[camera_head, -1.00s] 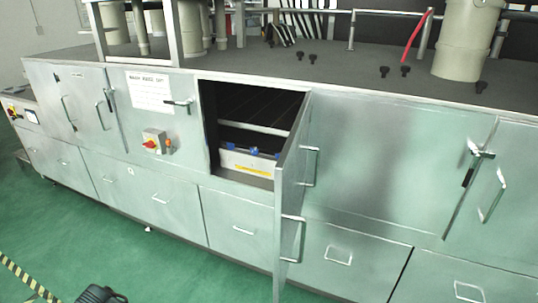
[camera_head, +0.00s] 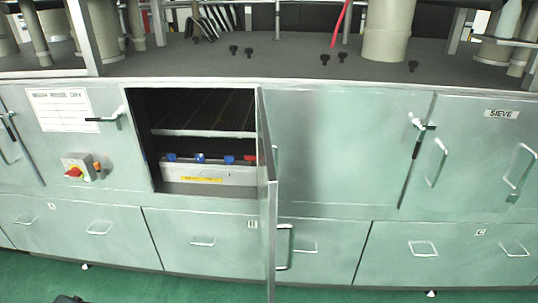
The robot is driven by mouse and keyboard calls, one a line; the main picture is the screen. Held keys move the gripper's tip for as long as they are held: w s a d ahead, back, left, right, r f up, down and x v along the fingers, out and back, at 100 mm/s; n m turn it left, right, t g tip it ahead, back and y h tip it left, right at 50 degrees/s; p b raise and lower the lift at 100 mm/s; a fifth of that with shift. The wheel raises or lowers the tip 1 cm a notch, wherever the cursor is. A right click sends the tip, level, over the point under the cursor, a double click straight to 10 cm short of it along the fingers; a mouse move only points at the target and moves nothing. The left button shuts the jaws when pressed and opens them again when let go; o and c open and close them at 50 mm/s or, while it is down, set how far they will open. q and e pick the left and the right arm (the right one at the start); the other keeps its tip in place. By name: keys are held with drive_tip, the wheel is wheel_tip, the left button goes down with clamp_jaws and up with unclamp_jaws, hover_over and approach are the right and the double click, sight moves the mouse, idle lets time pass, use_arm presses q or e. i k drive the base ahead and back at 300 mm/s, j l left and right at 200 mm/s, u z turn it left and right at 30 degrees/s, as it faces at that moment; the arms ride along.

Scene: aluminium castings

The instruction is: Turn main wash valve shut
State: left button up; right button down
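Inside the open cabinet compartment, a manifold (camera_head: 195,173) with a yellow label strip carries several small blue handles (camera_head: 200,158). A red handle (camera_head: 248,158) shows at its right end, close to the door edge. I cannot read which one is the main wash valve, nor tell its exact position. The compartment door (camera_head: 267,190) stands swung open toward me, seen nearly edge-on. Neither of my grippers can be made out; only a dark shape shows at the lower left edge, too cut off to identify.
A red rotary switch (camera_head: 74,172) on a grey box sits left of the opening, below a posted sheet (camera_head: 70,110). Closed doors and drawers line the front. Pipes and black knobs (camera_head: 325,59) stand on the dark top. Green floor (camera_head: 130,290) is in front.

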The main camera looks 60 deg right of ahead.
sight(250, 158)
drive_tip(key=i+z, duration=0.1)
drive_tip(key=z, duration=0.3)
drive_tip(key=i+z, duration=0.1)
drive_tip(key=z, duration=0.3)
drive_tip(key=i+j+z, duration=0.1)
drive_tip(key=z, duration=0.35)
drive_tip(key=j+z, duration=0.1)
drive_tip(key=z, duration=0.3)
drive_tip(key=i+j+z, duration=0.1)
drive_tip(key=z, duration=0.3)
